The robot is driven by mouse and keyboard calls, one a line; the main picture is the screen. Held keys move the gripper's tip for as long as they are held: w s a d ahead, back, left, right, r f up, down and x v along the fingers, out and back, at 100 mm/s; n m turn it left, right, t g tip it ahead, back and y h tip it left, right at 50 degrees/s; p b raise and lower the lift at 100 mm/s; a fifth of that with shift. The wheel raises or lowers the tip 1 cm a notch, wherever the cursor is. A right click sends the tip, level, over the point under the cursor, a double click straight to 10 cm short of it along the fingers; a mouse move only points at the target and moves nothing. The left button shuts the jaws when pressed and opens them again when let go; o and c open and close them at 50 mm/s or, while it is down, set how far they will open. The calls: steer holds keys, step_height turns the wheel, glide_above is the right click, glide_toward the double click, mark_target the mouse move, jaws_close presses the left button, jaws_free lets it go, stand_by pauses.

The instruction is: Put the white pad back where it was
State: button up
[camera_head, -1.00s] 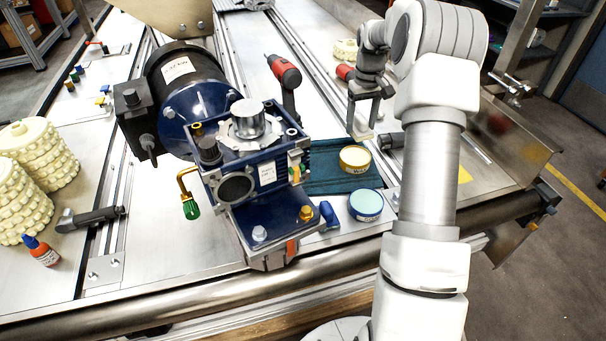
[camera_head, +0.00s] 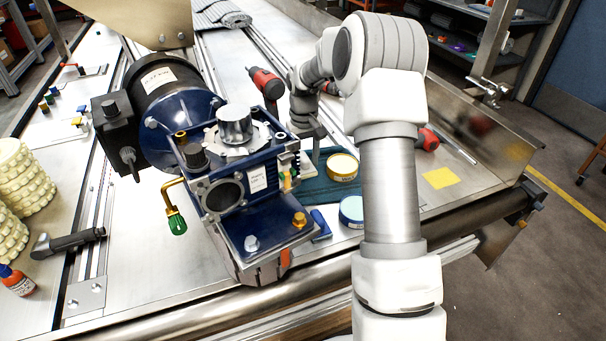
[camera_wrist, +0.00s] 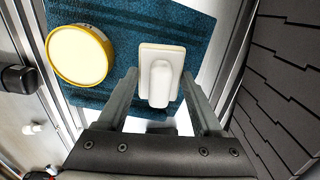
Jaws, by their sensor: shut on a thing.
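The white pad (camera_wrist: 162,58) is a flat rectangular plate with a rounded white grip. In the wrist view it sits between the two fingers of my gripper (camera_wrist: 160,78), over the teal mat (camera_wrist: 190,22). My gripper is shut on the pad. I cannot tell whether the pad touches the mat. In the head view my gripper (camera_head: 309,142) is close to the right side of the blue gearbox (camera_head: 245,175), which hides part of the mat (camera_head: 312,188); the pad is hard to make out there.
A yellow-rimmed tin (camera_head: 342,168) stands on the mat; it also shows in the wrist view (camera_wrist: 79,55). A light-blue-topped tin (camera_head: 352,210) is partly behind my arm. A red-and-black tool (camera_head: 266,84) stands behind the gearbox. A yellow square (camera_head: 439,178) lies at right.

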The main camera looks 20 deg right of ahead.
mark_target(303, 172)
steer(key=shift+a+f+b, duration=0.1)
steer(key=shift+f+b, duration=0.4)
steer(key=shift+f, duration=1.5)
steer(key=shift+f, duration=0.25)
steer(key=o, duration=1.2)
steer(key=shift+r, duration=0.1)
step_height(303, 172, up, 12)
steer(key=p, duration=0.2)
steer(key=shift+r+p, duration=0.2)
steer(key=shift+p, duration=0.1)
